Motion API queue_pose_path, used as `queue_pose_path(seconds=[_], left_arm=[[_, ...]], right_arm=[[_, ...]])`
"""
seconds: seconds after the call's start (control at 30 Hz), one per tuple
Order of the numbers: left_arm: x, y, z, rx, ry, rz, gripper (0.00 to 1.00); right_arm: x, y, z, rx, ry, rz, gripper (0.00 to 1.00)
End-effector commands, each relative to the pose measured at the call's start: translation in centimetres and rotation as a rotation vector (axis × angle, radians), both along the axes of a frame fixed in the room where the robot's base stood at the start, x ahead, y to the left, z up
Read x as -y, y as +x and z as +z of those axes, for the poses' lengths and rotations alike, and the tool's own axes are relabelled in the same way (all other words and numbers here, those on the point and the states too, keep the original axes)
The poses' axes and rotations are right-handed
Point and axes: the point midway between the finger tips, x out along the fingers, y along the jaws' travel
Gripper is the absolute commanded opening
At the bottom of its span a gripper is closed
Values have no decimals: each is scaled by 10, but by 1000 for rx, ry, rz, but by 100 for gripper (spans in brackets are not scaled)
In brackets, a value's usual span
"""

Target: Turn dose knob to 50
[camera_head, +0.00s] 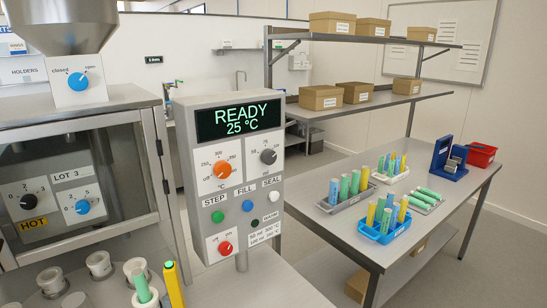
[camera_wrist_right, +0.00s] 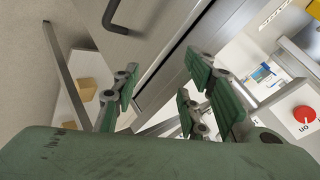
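The control panel (camera_head: 238,110) stands upright with a lit display reading READY 25 °C. A dark grey knob (camera_head: 268,156) sits at its upper right on a white scale plate; the numbers are too small to read surely, and I cannot tell for certain that it is the dose knob. An orange knob (camera_head: 222,169) is to its left, and a red knob (camera_head: 226,248) is at the bottom. My right gripper (camera_wrist_right: 160,75) is open and empty in the wrist view, its green-padded fingers spread apart. No gripper shows in the head view, and my left gripper is out of sight.
Green, blue and white buttons sit mid-panel. A glass-fronted cabinet (camera_head: 75,190) with more knobs is at left under a hopper (camera_head: 62,22). A table (camera_head: 340,228) at right holds racks of coloured tubes. A red knob (camera_wrist_right: 303,115) shows at the wrist view's right edge.

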Motion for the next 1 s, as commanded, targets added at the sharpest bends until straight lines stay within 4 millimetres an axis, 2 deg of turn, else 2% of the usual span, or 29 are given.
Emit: queue_pose_path(seconds=[0.03,0.07,0.1,0.3,0.4,0.5,0.6,0.7,1.0], left_arm=[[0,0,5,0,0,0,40],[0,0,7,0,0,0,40],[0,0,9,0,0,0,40],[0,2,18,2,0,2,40],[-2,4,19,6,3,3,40],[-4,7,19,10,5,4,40],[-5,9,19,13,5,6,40],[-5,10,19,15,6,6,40],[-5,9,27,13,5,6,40]], right_arm=[[-9,25,39,39,76,-30,40],[-15,39,60,55,132,-51,40],[-24,56,91,72,216,-77,40],[-62,127,247,96,667,-179,40],[-69,157,310,75,873,-220,40],[-69,180,358,48,1043,-255,40],[-67,196,392,24,1164,-279,40],[-64,204,411,9,1233,-291,40],[-77,224,419,2,1258,-295,40]])
